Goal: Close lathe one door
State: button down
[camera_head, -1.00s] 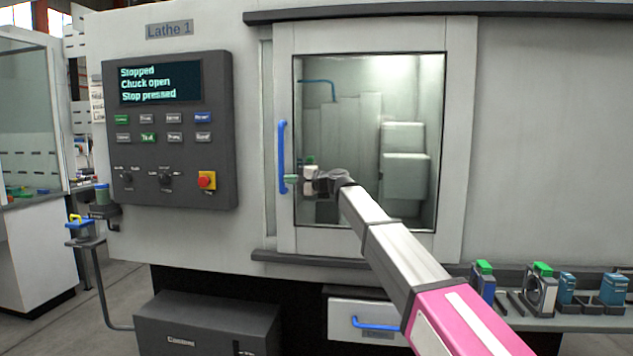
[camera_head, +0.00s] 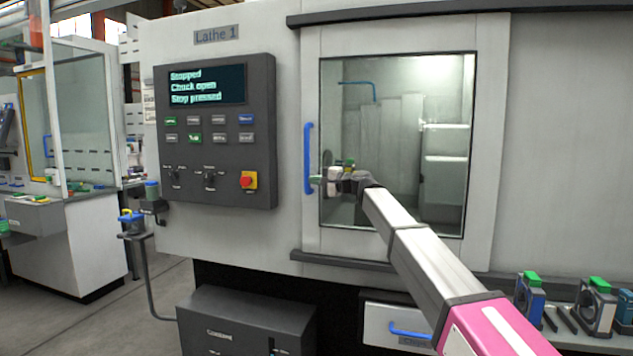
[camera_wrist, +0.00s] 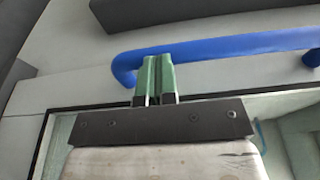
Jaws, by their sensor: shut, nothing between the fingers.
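The lathe one door (camera_head: 488,130) is a pale sliding panel with a large window and a vertical blue handle (camera_head: 308,140) on its left side. Its left edge lies close to the fixed front beside the control panel; I cannot tell whether any gap is left. My gripper (camera_head: 321,181) is at the lower end of the handle, on its right side. In the wrist view, my gripper's green fingertips (camera_wrist: 155,78) are together and empty, at the bend of the blue handle (camera_wrist: 225,46). Contact looks likely but is not certain.
The control panel (camera_head: 222,130) with a red stop button stands left of the door; its screen reads stopped, chuck open, stop pressed. Dark rails run above and below the door. A shelf with vises and parts (camera_head: 597,305) is at the lower right.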

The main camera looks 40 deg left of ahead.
jog(key=w+d, duration=0.1)
jog(key=d, duration=1.3)
jog(key=shift+w, duration=0.3)
